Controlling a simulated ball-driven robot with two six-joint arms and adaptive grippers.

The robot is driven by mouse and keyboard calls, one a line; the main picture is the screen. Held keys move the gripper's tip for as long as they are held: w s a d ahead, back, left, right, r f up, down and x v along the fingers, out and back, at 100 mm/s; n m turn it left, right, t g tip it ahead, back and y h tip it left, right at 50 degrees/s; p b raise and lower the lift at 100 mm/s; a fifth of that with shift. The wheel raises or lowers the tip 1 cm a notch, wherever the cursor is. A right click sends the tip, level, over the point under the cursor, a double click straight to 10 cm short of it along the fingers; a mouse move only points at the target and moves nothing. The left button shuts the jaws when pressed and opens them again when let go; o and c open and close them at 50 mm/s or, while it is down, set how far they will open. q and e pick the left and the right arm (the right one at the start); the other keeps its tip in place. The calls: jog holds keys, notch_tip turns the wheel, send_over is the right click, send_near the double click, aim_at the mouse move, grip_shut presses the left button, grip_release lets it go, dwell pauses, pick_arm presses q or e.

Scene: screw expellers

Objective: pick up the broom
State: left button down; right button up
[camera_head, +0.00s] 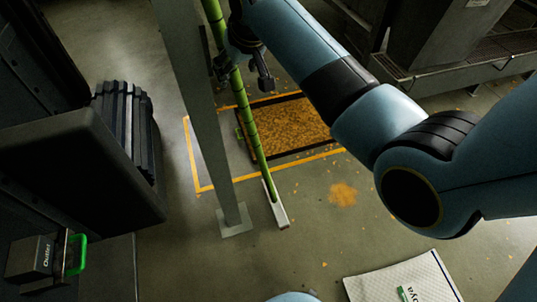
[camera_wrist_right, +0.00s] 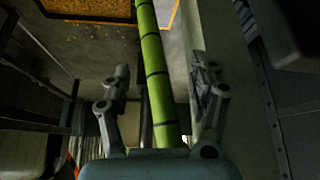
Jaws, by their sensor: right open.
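The broom has a long green, bamboo-like handle with dark bands (camera_head: 247,118) and a pale head (camera_head: 278,212) on the floor. It stands tilted beside a grey post in the head view. My right gripper (camera_head: 243,72) is at the upper part of the handle, its fingers open on either side of it. In the right wrist view the handle (camera_wrist_right: 155,70) runs between the two open fingers (camera_wrist_right: 160,80) of my right gripper. I cannot tell whether a finger touches it. My left gripper is not in view.
The grey post (camera_head: 203,120) stands close left of the broom. A rectangle of brown loose material (camera_head: 290,125) lies behind it, inside yellow floor lines. Dark machinery (camera_head: 75,165) fills the left, and a white sack (camera_head: 405,280) lies at the front right.

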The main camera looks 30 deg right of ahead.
aim_at(236, 78)
jog(key=x, duration=0.5)
jog(key=shift+w+d+f, duration=0.25)
jog(key=shift+w+d, duration=0.1)
jog(key=shift+d, duration=0.05)
jog(key=shift+c, duration=0.3)
grip_shut()
jog(key=shift+r, duration=0.1)
